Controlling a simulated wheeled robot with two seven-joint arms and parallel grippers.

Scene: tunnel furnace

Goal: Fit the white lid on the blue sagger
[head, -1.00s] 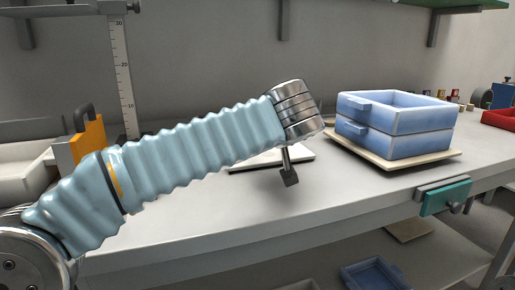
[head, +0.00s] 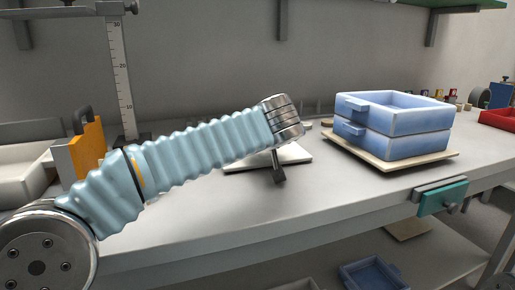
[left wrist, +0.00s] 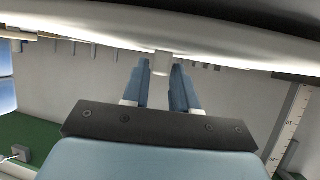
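The blue sagger (head: 405,122) is a stack of two square blue trays with small side tabs, open at the top, on a cream board (head: 372,160). A flat white slab, apparently the white lid (head: 298,153), lies on the bench to its left, partly behind my left arm. My left gripper (head: 279,172) is at this slab; my arm hides most of its fingers. In the left wrist view, my two blue fingers (left wrist: 161,75) are apart, with a pale knob (left wrist: 161,64) between or just beyond their tips. Contact cannot be told. My right gripper is out of view.
An orange-fronted block (head: 88,145) and white bins (head: 25,175) stand at the left, near an upright ruler (head: 120,75). A teal clamp (head: 442,197) is on the bench's front edge. A red tray (head: 498,118) is at far right. The front bench (head: 310,205) is clear.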

